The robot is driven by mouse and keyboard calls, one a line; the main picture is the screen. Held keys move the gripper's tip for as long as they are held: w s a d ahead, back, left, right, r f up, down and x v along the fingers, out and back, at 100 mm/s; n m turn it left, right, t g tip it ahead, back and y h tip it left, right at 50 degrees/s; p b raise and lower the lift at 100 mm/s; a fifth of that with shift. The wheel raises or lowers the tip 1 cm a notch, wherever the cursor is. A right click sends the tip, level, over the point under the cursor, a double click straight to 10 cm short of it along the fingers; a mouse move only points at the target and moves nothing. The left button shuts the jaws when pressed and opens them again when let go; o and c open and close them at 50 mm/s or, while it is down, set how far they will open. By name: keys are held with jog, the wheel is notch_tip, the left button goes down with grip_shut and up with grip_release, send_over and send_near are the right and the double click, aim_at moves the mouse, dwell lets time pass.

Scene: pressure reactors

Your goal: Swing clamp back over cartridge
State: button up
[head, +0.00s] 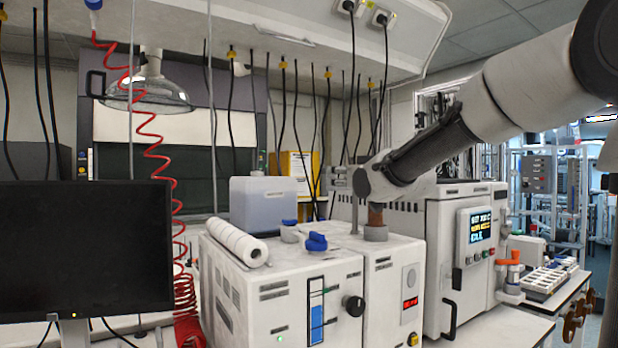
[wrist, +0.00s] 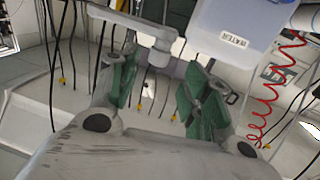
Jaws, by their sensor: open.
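My gripper (wrist: 163,98) is open in the wrist view, with green pads on both fingers and nothing held between them. A pale grey bar with a short round post, which looks like the clamp (wrist: 132,24), lies just beyond the fingertips. The post end hangs between the two fingers; I cannot tell whether it touches either one. Below my wrist a brown upright cylinder, perhaps the cartridge (head: 376,215), stands in a grey collar (head: 376,233).
A blue knob (head: 317,241) and a white roll (head: 236,242) sit on top. Black cables (head: 328,110) hang behind.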

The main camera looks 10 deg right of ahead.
aim_at(334, 176)
jog(key=x, duration=0.7)
jog(key=shift+d, duration=0.1)
grip_shut()
